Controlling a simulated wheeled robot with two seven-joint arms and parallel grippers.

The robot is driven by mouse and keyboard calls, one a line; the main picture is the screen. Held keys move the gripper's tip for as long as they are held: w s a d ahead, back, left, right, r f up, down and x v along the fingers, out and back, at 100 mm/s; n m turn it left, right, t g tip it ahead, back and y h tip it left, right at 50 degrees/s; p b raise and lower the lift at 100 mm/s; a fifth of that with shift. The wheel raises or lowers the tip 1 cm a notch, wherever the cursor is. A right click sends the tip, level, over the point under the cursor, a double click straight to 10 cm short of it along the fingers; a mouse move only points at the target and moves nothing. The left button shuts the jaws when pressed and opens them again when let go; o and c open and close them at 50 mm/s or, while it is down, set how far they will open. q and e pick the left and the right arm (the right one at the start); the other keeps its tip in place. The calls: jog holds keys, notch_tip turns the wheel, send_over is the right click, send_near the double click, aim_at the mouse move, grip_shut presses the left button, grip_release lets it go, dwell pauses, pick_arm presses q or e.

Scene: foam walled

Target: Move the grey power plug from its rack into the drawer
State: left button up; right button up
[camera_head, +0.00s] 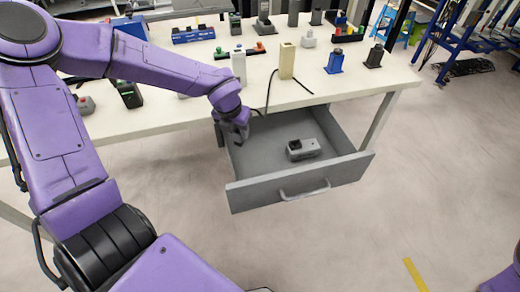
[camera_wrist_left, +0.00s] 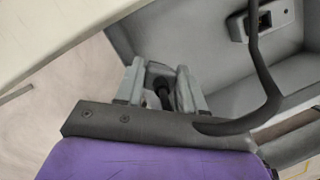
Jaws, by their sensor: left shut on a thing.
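My left gripper (camera_head: 240,136) is over the left rear part of the open grey drawer (camera_head: 262,192), just off the table's front edge. In the left wrist view its two fingers (camera_wrist_left: 160,88) are shut on a small grey piece with a dark middle, the grey power plug (camera_wrist_left: 160,72). The fingers hide much of the plug, and in the head view I cannot make it out clearly. The drawer floor shows around and beyond the fingers in the wrist view. My right gripper is not in view.
A grey box-like device (camera_head: 303,149) lies in the drawer, right of my gripper. The white table (camera_head: 340,88) carries several connectors and blocks, including a beige block (camera_head: 287,61) and a blue one (camera_head: 334,62). The drawer's front middle floor is clear.

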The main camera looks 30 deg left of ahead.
pick_arm(q)
jog(key=w+d+f, duration=0.1)
jog(key=w+f, duration=0.1)
jog(key=w+d+f, duration=0.1)
jog(key=f, duration=0.1)
jog(key=w+d+f+b, duration=0.1)
jog(key=w+f, duration=0.1)
jog(key=shift+w+d+f, duration=0.1)
jog(key=shift+w+f, duration=0.2)
jog(key=shift+w, duration=0.05)
jog(key=shift+c, duration=0.6)
jog(key=x, duration=0.3)
jog(key=shift+s+d+f, duration=0.15)
jog(key=shift+s, duration=0.15)
jog(key=shift+s, duration=0.1)
jog(key=o, duration=1.2)
jog(key=shift+r, duration=0.3)
jog(key=p+v, duration=0.1)
jog(key=v, duration=1)
jog(key=shift+r, duration=0.25)
